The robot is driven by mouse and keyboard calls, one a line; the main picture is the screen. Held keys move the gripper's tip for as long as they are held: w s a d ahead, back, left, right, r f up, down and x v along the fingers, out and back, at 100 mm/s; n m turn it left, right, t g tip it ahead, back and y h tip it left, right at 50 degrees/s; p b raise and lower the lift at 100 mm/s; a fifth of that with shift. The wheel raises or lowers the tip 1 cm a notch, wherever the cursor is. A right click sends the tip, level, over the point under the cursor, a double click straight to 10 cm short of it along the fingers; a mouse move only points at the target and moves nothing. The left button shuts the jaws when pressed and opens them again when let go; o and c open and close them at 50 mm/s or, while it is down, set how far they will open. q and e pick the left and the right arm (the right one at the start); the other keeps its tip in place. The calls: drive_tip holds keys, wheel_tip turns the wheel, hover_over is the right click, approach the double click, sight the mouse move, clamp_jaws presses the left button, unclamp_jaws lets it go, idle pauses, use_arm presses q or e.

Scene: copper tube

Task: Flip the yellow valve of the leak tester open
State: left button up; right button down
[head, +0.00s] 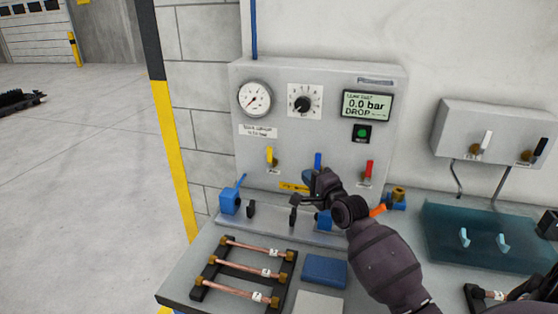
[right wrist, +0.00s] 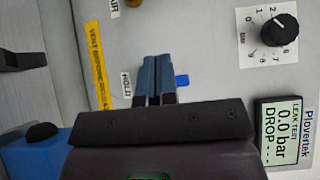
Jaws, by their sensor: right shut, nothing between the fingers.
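The leak tester (head: 335,110) is a grey panel against the wall. Its yellow valve (head: 270,154) has a lever pointing up from a brass body, left of the blue valve (head: 318,160) and the red valve (head: 369,168). My right gripper (head: 311,176) is shut and empty, in front of the panel by the blue valve, to the right of the yellow one. In the right wrist view, its closed fingers (right wrist: 155,80) point at the panel near the HOLD label, with the blue lever (right wrist: 182,81) beside them. Only a brass bit shows at that view's top edge. My left gripper is out of view.
The display (head: 367,105) reads 0.0 bar. Blue clamps (head: 231,198) stand on the ledge below the panel. A black rack (head: 206,272) holds copper tubes (head: 250,248) on the bench. A teal tray (head: 435,225) lies to the right, below a grey valve box (head: 455,120).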

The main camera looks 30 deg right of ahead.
approach(270, 158)
drive_tip(key=w+d, duration=0.4)
drive_tip(key=d, duration=0.1)
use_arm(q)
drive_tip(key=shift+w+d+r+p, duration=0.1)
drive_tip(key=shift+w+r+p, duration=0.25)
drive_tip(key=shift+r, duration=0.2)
use_arm(e)
drive_tip(key=shift+w+a+r, duration=0.15)
drive_tip(key=shift+w+a, duration=0.55)
drive_tip(key=shift+w+a+r, duration=0.15)
drive_tip(key=shift+w+a, duration=0.55)
drive_tip(key=shift+w, duration=0.05)
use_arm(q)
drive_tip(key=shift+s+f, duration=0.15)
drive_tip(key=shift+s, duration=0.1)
use_arm(e)
drive_tip(key=shift+w, duration=0.1)
